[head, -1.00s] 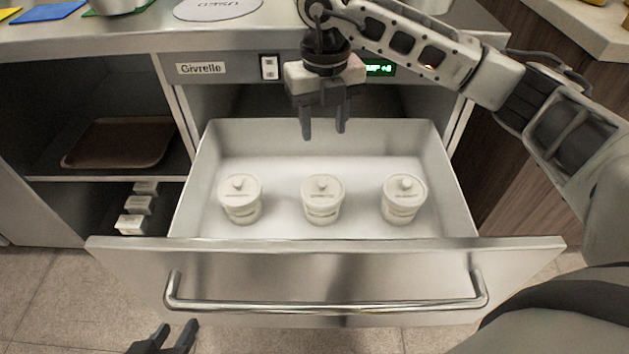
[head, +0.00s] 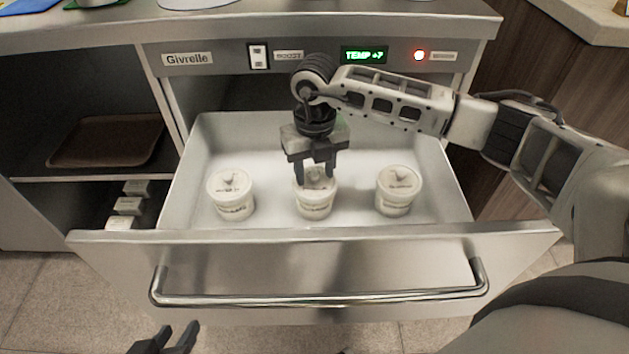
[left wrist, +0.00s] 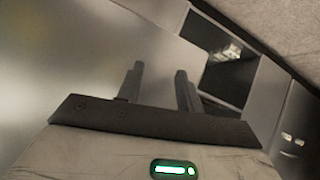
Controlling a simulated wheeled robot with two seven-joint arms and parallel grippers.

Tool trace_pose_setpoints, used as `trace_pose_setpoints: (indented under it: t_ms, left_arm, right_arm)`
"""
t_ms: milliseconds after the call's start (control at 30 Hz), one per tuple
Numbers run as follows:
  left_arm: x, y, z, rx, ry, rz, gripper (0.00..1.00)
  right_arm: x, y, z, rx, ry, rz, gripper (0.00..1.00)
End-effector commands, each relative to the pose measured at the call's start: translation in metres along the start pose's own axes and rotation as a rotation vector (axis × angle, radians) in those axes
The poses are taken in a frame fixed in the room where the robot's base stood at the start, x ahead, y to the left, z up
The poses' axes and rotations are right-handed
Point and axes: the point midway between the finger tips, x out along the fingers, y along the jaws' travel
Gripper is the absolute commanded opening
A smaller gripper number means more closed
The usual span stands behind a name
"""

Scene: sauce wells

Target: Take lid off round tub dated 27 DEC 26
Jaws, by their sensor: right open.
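Three round white lidded tubs stand in a row in the open drawer: a left tub (head: 235,208), a middle tub (head: 314,208) and a right tub (head: 396,205). My left gripper (head: 178,338) is open and empty, low in front of the drawer. It also shows in the left wrist view (left wrist: 160,88).
The drawer front with its bar handle (head: 320,297) stands pulled out. A brown tray (head: 106,142) lies on the left shelf, with several small white boxes (head: 127,206) below. A panel with a lit temperature display (head: 364,55) is above the drawer.

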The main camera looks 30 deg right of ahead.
Motion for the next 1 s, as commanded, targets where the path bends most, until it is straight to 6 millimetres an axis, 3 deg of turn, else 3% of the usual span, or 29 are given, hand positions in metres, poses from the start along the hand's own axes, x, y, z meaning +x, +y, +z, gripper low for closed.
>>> trace_pose_setpoints:
  t_ms: [167, 333, 767, 1000]
  left_arm:
    - [-0.002, 0.001, -0.004, 0.005, 0.01, 0.001, 0.36]
    - [-0.002, 0.001, -0.004, 0.005, 0.01, 0.001, 0.36]
    - [-0.003, 0.002, -0.002, 0.003, 0.006, 0.003, 0.36]
    - [-0.006, 0.002, -0.004, 0.004, -0.004, 0.001, 0.36]
  right_arm:
    - [0.0, 0.0, 0.0, -0.001, -0.001, 0.001, 0.45]
    - [0.0, 0.0, 0.0, 0.0, -0.001, 0.001, 0.0]
    - [-0.003, 0.0, 0.001, 0.0, -0.001, 0.001, 0.0]
    - [-0.028, 0.001, 0.001, 0.0, -0.004, 0.002, 0.0]
